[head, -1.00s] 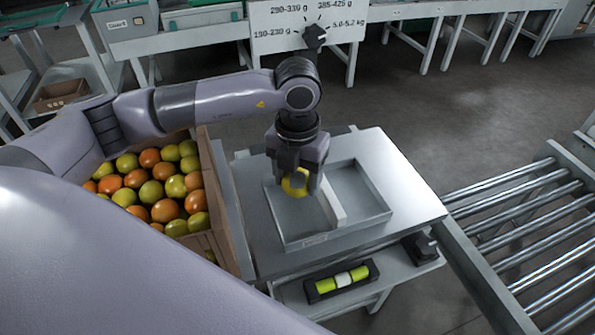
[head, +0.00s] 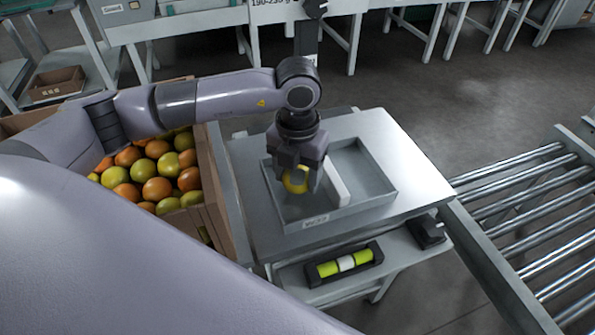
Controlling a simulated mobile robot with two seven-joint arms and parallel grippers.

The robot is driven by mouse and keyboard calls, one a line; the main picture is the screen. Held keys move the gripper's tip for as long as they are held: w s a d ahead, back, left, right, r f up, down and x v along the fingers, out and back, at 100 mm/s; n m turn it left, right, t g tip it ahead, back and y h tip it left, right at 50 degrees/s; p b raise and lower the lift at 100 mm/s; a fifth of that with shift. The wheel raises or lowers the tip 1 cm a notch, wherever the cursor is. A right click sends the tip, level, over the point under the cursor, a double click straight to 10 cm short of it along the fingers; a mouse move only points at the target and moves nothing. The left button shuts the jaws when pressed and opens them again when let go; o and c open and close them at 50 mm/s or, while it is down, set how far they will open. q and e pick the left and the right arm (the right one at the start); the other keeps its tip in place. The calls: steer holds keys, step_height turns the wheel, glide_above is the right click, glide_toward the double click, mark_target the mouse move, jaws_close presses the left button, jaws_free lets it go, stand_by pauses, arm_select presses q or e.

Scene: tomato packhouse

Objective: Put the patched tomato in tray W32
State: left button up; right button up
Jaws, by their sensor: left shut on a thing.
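My left gripper (head: 297,184) is shut on a yellow tomato (head: 295,181), which shows between its fingers. Any patch on the tomato is too small to make out. The gripper points down over the left compartment of a grey tray (head: 348,213) on a light metal table. A white divider (head: 337,185) splits the tray, and the tomato is left of it. Whether the tomato touches the tray floor I cannot tell. A label (head: 315,222) on the tray's front wall is too small to read. The right compartment looks empty. My right gripper is not in view.
A wooden crate (head: 214,190) of orange and yellow-green tomatoes stands left of the table. A yellow-green level-like device (head: 344,264) and a small dark device (head: 427,232) sit on the lower front shelf. A roller conveyor (head: 525,215) runs at the right.

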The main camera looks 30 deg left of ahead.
arm_select(q)
steer(key=shift+f+b, duration=0.5)
steer(key=shift+f, duration=0.1)
stand_by(0.3)
steer(key=o, duration=0.8)
steer(key=shift+c, duration=1.4)
steer(key=shift+r, duration=0.15)
steer(key=shift+r+p, duration=2.45)
steer(key=shift+r, duration=0.95)
